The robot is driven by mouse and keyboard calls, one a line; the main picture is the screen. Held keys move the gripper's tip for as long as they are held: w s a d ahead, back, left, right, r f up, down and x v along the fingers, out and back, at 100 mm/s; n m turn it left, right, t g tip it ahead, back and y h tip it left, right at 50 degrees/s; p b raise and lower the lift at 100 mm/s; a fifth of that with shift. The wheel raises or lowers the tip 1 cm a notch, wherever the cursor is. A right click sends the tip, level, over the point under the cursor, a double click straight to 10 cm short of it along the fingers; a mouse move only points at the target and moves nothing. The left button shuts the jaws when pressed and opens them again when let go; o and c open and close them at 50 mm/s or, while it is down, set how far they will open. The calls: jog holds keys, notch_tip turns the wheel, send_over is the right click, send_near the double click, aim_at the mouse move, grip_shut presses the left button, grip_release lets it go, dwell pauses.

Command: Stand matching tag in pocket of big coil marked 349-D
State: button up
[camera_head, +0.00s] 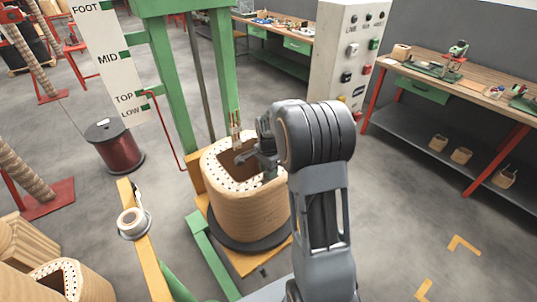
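A big tan wrapped coil (247,213) stands on a dark round base under the green frame. Its top rim is white with dark dots around a brown opening. No 349-D marking is readable on it. My gripper (257,160) is over the right part of the opening, partly hidden by my wrist. I cannot tell whether its fingers are open or shut, or whether they hold anything. Thin copper-coloured pieces (235,130) stand upright at the coil's back rim. No tag can be made out with certainty.
A green frame (176,85) rises behind the coil, with a FOOT/MID/TOP/LOW board (112,62) at left. A yellow beam (146,255) carries a white roll (132,222). A second dotted coil (72,280) is lower left. A control cabinet (345,55) and workbench (480,85) stand behind.

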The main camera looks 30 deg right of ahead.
notch_tip(320, 180, up, 12)
dwell(0.4)
jog(key=shift+f, duration=0.1)
dwell(0.4)
jog(key=s+a+r+n+t+p, duration=0.1)
jog(key=s+a+n, duration=0.4)
jog(key=s+n, duration=0.3)
jog(key=s+a+r+n+t+p, duration=0.2)
jog(key=s+a+n, duration=0.3)
jog(key=s+n, duration=0.3)
jog(key=s, duration=0.2)
jog(key=shift+s+r+t, duration=0.2)
jog(key=shift+s+t, duration=0.1)
jog(key=shift+s, duration=0.1)
jog(key=shift+a, duration=0.1)
dwell(0.4)
